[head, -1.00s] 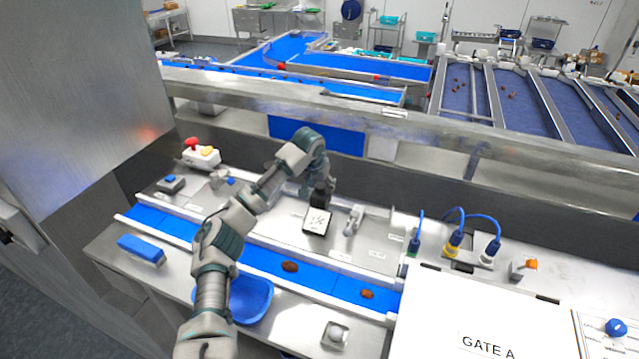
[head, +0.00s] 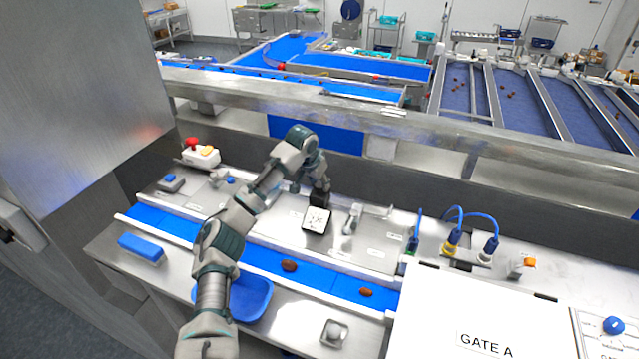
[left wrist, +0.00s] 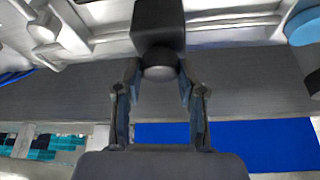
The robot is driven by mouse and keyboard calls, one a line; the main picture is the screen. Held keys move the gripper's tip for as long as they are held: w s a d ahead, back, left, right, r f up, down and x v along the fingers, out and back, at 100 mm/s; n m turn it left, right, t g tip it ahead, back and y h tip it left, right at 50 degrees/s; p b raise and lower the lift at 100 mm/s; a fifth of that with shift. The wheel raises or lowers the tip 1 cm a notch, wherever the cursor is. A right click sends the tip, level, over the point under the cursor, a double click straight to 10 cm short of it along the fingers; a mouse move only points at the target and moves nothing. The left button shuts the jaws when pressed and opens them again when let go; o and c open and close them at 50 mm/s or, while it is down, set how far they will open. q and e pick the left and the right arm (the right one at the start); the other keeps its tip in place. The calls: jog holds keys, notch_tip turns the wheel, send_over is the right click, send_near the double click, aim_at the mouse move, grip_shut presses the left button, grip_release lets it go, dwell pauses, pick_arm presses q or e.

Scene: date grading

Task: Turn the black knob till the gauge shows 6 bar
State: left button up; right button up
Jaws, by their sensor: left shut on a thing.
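The black knob (left wrist: 160,66) is between the two fingers of my left gripper (left wrist: 159,78) in the left wrist view, below a dark block-shaped body (left wrist: 158,22). In the head view my left gripper (head: 318,184) reaches down onto the knob, which it mostly hides. The gauge (head: 317,219) has a white square face in a black housing, just in front of the gripper. Its needle and numbers are too small to read. My left gripper is shut on the knob. My right gripper is not in view.
A blue belt (head: 260,258) with brown dates (head: 289,266) runs in front of the gauge. A metal fitting (head: 352,218) stands close right of the gauge. A blue bowl (head: 250,300) lies beside my forearm. A GATE A panel (head: 440,310) is at the right.

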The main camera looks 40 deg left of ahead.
pick_arm(q)
jog(key=shift+a+f+m+h, duration=0.1)
jog(key=shift+m+h, duration=0.7)
jog(key=shift+m, duration=1.5)
jog(key=o, duration=1.1)
jog(key=shift+o, duration=0.2)
jog(key=shift+a, duration=0.15)
jog(key=v, duration=1.1)
jog(key=shift+a+r, duration=0.3)
jog(key=shift+r, duration=0.05)
